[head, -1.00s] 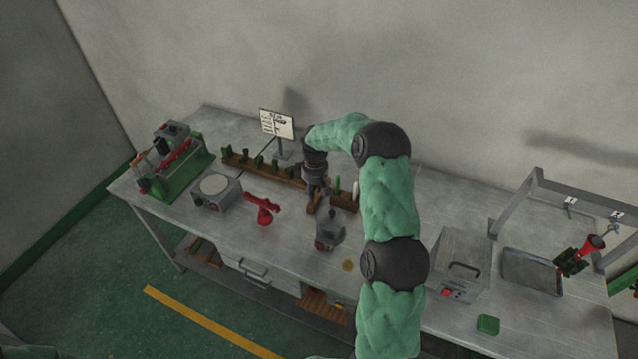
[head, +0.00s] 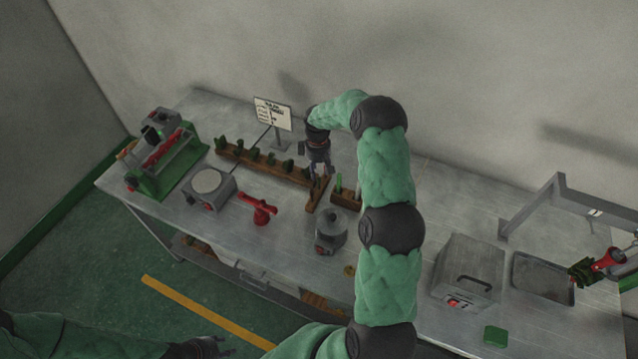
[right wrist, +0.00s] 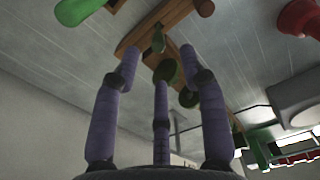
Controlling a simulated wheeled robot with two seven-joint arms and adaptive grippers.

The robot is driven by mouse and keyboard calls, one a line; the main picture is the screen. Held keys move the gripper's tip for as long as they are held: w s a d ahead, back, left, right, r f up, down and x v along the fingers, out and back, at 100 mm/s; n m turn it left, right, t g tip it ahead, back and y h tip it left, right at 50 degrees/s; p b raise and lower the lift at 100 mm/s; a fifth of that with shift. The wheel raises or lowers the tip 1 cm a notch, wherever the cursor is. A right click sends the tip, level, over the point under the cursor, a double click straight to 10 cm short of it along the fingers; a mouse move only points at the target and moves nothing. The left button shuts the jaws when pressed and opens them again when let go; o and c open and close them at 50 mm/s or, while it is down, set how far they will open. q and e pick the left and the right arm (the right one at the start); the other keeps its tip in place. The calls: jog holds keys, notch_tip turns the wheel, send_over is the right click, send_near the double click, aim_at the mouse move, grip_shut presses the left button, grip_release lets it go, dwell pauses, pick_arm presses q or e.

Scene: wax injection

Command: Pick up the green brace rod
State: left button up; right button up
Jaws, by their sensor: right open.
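A thin green rod (head: 338,183) stands upright in a small wooden block (head: 347,198) near the back of the table; I take it for the brace rod. My right gripper (head: 318,176) points down just left of it, over the end of a wooden rack, open and empty. In the right wrist view its purple fingers (right wrist: 165,75) are spread below several green knobs and a wooden bar (right wrist: 150,30). A larger green piece (right wrist: 80,10) shows at that view's upper left; I cannot tell which it is. My left gripper (head: 218,347) is low at the front, off the table, its opening unclear.
A long wooden rack (head: 240,155) with green pegs runs left of my right gripper. A sign (head: 272,115), grey pot (head: 331,232), red clamp-like piece (head: 260,210), hotplate (head: 209,188) and green machine (head: 160,160) stand around. A grey box (head: 470,270) is at right.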

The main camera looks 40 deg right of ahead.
aim_at(319, 178)
jog(key=shift+w+d+f, duration=0.1)
jog(key=shift+f, duration=0.55)
jog(key=shift+s+f, duration=0.2)
jog(key=shift+f, duration=0.1)
jog(key=f, duration=0.3)
jog(key=shift+s+f, duration=0.2)
jog(key=shift+w+f, duration=0.1)
jog(key=shift+f, duration=0.3)
grip_shut()
